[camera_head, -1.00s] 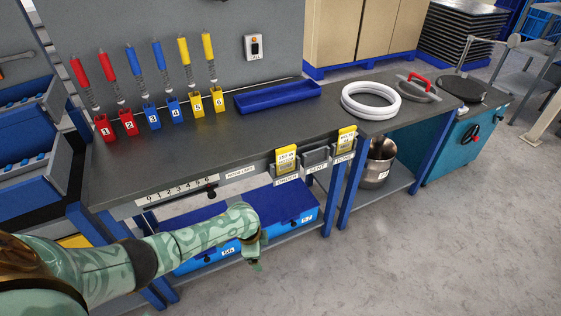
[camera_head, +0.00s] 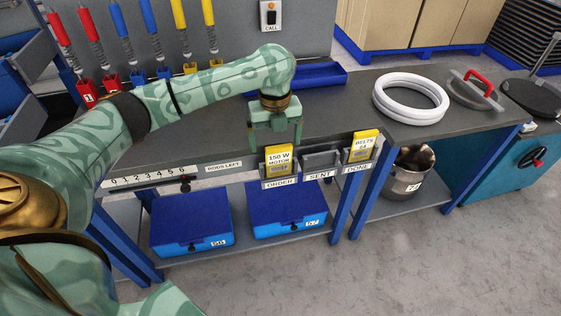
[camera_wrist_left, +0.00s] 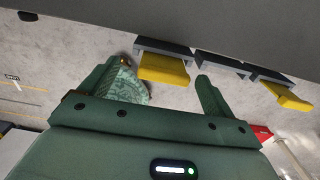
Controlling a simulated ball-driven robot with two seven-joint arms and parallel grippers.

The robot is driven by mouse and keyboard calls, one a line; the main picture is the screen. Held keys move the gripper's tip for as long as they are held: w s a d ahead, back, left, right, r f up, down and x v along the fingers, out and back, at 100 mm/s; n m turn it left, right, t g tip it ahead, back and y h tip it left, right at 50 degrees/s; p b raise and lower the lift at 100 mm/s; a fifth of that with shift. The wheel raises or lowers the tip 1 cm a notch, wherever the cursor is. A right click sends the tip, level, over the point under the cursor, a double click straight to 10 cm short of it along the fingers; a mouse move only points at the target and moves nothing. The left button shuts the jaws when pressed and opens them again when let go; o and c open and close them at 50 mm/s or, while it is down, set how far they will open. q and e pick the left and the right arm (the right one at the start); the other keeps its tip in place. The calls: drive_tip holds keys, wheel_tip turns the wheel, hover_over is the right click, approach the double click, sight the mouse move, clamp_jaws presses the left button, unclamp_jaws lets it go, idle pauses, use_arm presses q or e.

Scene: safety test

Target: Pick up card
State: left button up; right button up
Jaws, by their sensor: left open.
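A yellow card reading 150 W MOTOR (camera_head: 279,161) stands in the ORDER holder (camera_head: 280,181) on the bench's front edge. A second yellow card reading BELTS (camera_head: 362,147) stands in the DONE holder (camera_head: 357,167). My left gripper (camera_head: 275,142) is open and empty, pointing down just above and behind the ORDER card. In the left wrist view the ORDER card (camera_wrist_left: 165,70) shows between the open fingers (camera_wrist_left: 160,75), and the DONE card (camera_wrist_left: 288,97) lies to the right. I cannot tell whether a finger touches the card. My right gripper is out of view.
The SENT holder (camera_head: 320,161) between the two cards is empty. Behind are a blue tray (camera_head: 325,75) and white rings (camera_head: 410,98). Two blue boxes (camera_head: 190,222) sit on the lower shelf. The floor before the bench is open.

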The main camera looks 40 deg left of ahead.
sight(279, 156)
use_arm(q)
drive_tip(key=shift+d+f, duration=0.3)
drive_tip(key=shift+d, duration=0.05)
wheel_tip(279, 156, down, 5)
drive_tip(key=b, duration=0.4)
drive_tip(key=shift+w+f, duration=0.1)
drive_tip(key=shift+w, duration=0.05)
drive_tip(key=shift+d, duration=0.1)
drive_tip(key=shift+r, duration=0.2)
drive_tip(key=c, duration=1)
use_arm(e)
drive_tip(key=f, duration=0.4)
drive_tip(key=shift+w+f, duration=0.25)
